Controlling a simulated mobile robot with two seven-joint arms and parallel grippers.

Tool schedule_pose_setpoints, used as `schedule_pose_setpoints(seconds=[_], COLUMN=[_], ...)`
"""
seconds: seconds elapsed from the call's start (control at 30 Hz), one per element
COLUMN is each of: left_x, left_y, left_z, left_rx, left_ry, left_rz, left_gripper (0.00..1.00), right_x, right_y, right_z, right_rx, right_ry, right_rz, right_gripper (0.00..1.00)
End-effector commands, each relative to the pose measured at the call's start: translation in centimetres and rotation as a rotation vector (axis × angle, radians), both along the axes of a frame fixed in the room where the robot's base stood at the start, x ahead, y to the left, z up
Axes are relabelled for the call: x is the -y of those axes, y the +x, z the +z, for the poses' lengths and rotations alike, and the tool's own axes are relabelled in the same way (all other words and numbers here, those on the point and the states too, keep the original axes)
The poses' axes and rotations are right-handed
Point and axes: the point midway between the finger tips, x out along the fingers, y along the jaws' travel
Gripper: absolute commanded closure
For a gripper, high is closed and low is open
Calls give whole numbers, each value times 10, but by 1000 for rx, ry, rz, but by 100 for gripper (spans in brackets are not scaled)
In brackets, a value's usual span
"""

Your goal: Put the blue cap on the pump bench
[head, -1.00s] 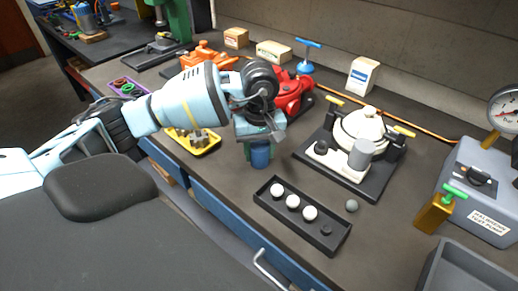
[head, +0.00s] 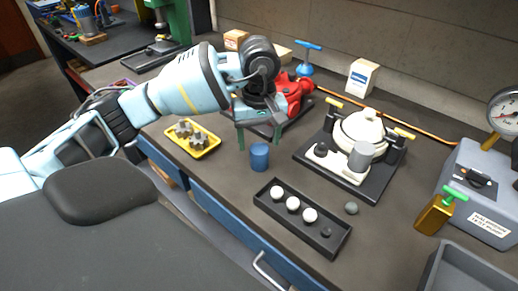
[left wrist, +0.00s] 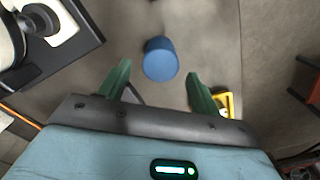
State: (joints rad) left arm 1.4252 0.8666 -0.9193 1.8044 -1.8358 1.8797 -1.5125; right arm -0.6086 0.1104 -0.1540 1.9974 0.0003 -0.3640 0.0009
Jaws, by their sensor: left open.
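The blue cap (head: 260,157), a plain blue cylinder, stands on the dark bench top (head: 225,182) near its front edge. My left gripper (head: 259,139) is open and empty, just behind and above the cap in the head view, its green fingers spread. In the left wrist view the cap (left wrist: 160,60) lies beyond the fingertips (left wrist: 159,78), in line with the gap between them and apart from both. My right gripper is in neither view.
A black tray (head: 335,246) with white balls lies in front, right of the cap. A yellow tray (head: 211,151) with metal parts lies left. A white pump (head: 362,130) on a black base and a red pump (head: 296,92) stand behind. Bare bench surrounds the cap.

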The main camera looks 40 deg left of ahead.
Motion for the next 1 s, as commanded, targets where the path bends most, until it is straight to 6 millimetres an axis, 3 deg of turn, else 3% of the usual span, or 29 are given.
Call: schedule_pose_setpoints(seconds=[0.2,0.4,1.0], left_x=[0,0,0], left_y=[0,0,0], left_z=[43,66,72], left_rx=[4,1,-1], left_ry=[-1,-1,-1], left_rz=[0,0,0], left_gripper=[36,36,36], right_x=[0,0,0], right_y=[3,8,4], right_z=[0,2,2], right_rx=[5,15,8], right_ry=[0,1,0], right_rz=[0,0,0], right_gripper=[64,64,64])
